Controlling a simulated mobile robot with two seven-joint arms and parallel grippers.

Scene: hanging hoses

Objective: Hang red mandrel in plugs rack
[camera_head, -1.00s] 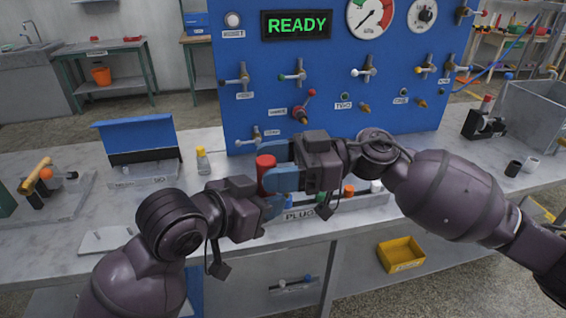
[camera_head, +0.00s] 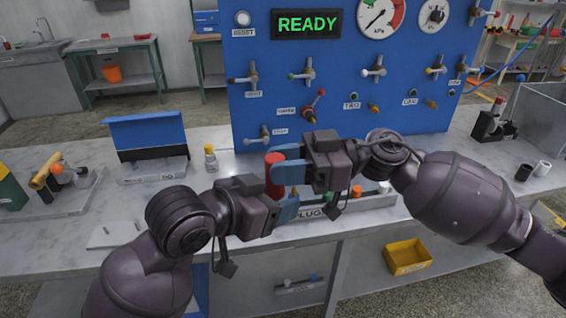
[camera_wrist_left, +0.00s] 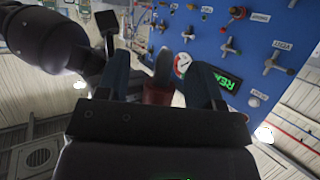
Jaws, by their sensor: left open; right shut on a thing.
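The red mandrel (camera_head: 274,176) is a short red cylinder, upright above the bench in the head view. My right gripper (camera_head: 287,163) is shut on it from the right with its blue fingers. My left gripper (camera_head: 287,204) is open just below, its blue fingers near the mandrel's lower end. In the left wrist view, the mandrel's red part (camera_wrist_left: 158,95) shows between my left gripper's two fingers (camera_wrist_left: 162,80), with no clear contact. The plugs rack (camera_head: 352,208) is a low grey tray behind and right of the grippers, partly hidden by them.
The rack holds an orange plug (camera_head: 356,191) and a white plug (camera_head: 384,187). The blue panel (camera_head: 330,110) with valves stands close behind. Bare bench (camera_head: 235,250) lies in front.

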